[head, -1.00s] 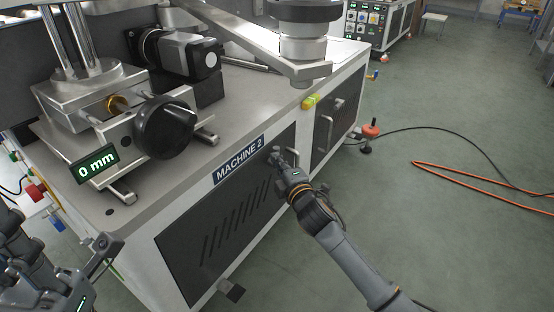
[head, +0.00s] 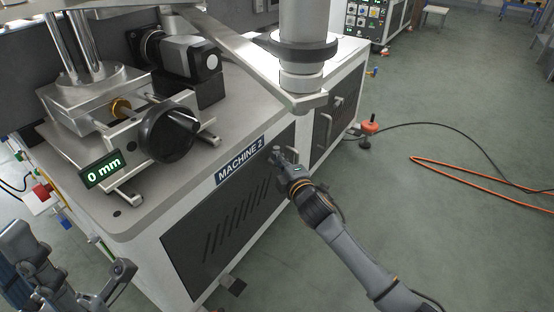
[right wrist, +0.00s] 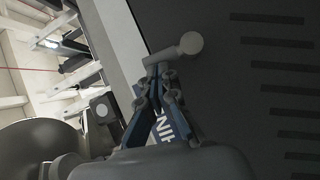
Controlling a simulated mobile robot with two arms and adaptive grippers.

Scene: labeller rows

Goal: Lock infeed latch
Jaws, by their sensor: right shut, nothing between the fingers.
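My right gripper (head: 276,156) is at the upper right corner of the dark slotted panel (head: 232,222), below the MACHINE 2 sign (head: 240,161). In the right wrist view its fingers (right wrist: 160,86) are shut, with nothing between them. A pale grey bar with a round end (right wrist: 178,51) is right at the fingertips, in front of the panel. It may be the latch; I cannot tell whether the fingers touch it, or whether it is locked. My left gripper (head: 108,287) is low at the left, apart from the machine; its jaw state is unclear.
A black knob (head: 168,134) and a 0 mm display (head: 101,169) are on the machine top. A metal arm with a thick vertical cylinder (head: 303,60) overhangs the right side.

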